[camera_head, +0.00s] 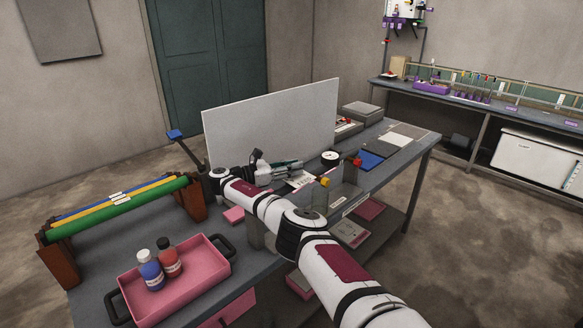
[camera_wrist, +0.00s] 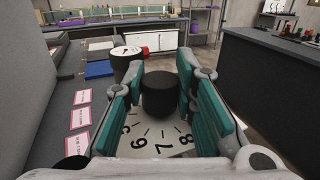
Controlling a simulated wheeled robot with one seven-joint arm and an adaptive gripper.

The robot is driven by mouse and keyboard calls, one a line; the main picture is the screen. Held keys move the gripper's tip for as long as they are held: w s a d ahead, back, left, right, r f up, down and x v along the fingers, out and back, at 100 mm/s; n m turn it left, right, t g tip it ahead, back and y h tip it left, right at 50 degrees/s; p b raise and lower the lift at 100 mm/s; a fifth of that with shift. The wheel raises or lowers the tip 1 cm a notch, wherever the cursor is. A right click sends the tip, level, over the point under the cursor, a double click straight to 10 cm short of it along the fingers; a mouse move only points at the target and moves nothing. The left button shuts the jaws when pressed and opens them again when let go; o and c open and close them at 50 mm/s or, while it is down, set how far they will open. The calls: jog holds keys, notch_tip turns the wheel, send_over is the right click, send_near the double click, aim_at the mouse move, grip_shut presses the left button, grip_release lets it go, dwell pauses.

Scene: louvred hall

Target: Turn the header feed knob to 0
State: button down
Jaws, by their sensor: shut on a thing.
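A black round knob (camera_wrist: 159,96) stands between the teal finger pads of my gripper (camera_wrist: 160,74) in the wrist view. The pads press on it from both sides. A pale dial plate (camera_wrist: 157,139) with black numerals lies under it; 5, 6, 7 and 8 show on the near side. The far part of the dial is hidden by the knob and fingers. No pointer mark shows on the knob, so its setting cannot be read. In the head view my gripper (camera_head: 289,165) is over the bench beside the grey panel, and the held knob cannot be made out.
A black drum with a white marked top (camera_wrist: 126,52) stands beyond, with a red part beside it. Pink-edged labels (camera_wrist: 81,117) lie left of the dial. A tall grey panel (camera_head: 270,120) stands behind my gripper. A pink tray (camera_head: 190,290) with two bottles is nearer.

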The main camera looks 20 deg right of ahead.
jog(key=shift+w+r+m+g+b, duration=0.15)
jog(key=shift+m+g+b, duration=0.1)
jog(key=shift+m+g, duration=0.25)
jog(key=shift+r+m+g+b, duration=0.15)
jog(key=shift+m+g+b, duration=0.15)
jog(key=shift+g, duration=0.3)
jog(key=c, duration=1.4)
grip_release()
jog(key=shift+o, duration=0.5)
jog(key=shift+f, duration=0.15)
jog(key=shift+a, duration=0.1)
jog(key=shift+r, duration=1.1)
notch_tip(320, 180, up, 8)
jog(key=shift+f, duration=0.1)
